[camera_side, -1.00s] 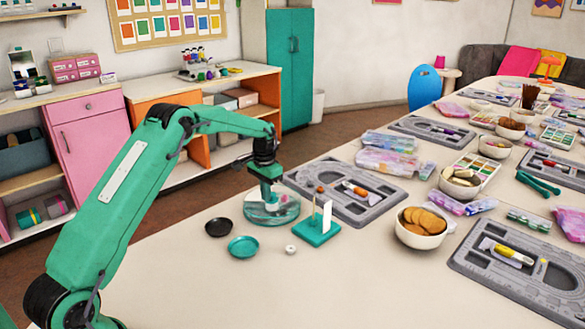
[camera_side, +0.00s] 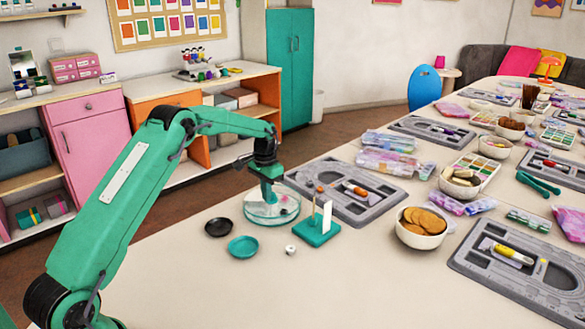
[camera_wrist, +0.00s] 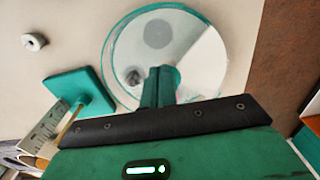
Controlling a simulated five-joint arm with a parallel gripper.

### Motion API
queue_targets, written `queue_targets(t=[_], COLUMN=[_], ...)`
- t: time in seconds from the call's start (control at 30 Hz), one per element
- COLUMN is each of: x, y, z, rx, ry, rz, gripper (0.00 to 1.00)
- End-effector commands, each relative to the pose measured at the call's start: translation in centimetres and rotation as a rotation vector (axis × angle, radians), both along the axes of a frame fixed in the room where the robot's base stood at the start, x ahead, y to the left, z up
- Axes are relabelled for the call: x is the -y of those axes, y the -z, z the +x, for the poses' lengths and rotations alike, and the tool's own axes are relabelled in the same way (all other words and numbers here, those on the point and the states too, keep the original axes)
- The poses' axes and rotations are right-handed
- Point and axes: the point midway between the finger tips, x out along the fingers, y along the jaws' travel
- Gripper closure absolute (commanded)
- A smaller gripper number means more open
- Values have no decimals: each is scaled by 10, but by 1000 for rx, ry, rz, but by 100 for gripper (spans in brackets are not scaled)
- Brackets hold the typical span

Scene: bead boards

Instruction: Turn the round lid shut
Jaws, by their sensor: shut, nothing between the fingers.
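The round clear container with its lid (camera_side: 287,209) stands near the table's left edge in the side view. In the wrist view its round top (camera_wrist: 205,58) fills the upper middle, with a teal rim, a grey disc and a small dark knob-like spot. My gripper (camera_side: 268,199) points down over the container. In the wrist view its fingers (camera_wrist: 160,72) are together, with nothing between them, over the near part of the round top. I cannot tell whether the tips touch the lid, or how the lid is seated.
A teal square stand (camera_side: 315,232) with a post and a white card is close to the container's right. A black dish (camera_side: 218,227), a teal dish (camera_side: 243,247) and a small white ring (camera_side: 290,250) lie in front. A grey bead board (camera_side: 345,205) lies behind. The front table is bare.

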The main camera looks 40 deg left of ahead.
Motion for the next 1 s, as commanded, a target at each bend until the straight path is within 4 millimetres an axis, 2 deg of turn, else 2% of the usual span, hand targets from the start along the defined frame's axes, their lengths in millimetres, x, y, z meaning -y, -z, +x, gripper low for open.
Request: queue_targets(t=[0.67,1.0], x=[-5,-5], y=[-1,-1], z=[1,-6], rx=[6,5], ry=[1,0], rz=[2,2], gripper=[100,100])
